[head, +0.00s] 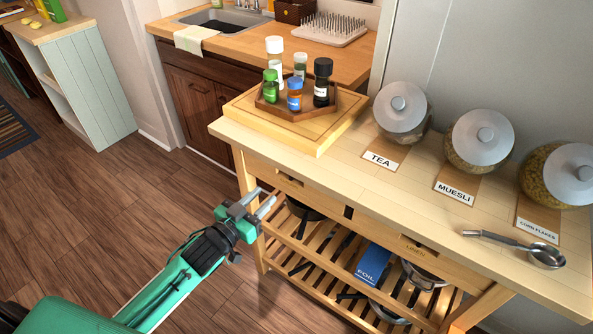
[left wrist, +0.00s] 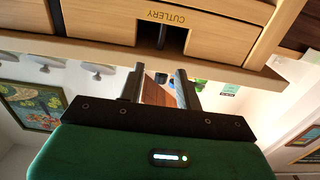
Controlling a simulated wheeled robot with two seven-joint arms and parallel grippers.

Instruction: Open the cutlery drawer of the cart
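The wooden cart (head: 390,185) stands at the right in the head view, with two drawers under its top. The cutlery drawer (head: 275,172) is the left one and looks shut. In the left wrist view its front (left wrist: 100,24) carries a yellow CUTLERY label (left wrist: 166,17) beside a dark handle cutout (left wrist: 162,38). My left gripper (head: 268,201) is open and empty, its two fingers apart, close to the drawer front. The fingers also show in the left wrist view (left wrist: 160,82), just off the drawer's edge and not around the handle. My right gripper is not in view.
On the cart top are a board with a tray (head: 310,112) of bottles, several glass jars (head: 480,138) and a metal scoop (head: 520,246). The linen drawer (head: 415,247) is right of the cutlery drawer. Slatted shelves hold pans and a blue foil box (head: 372,265). The floor at left is clear.

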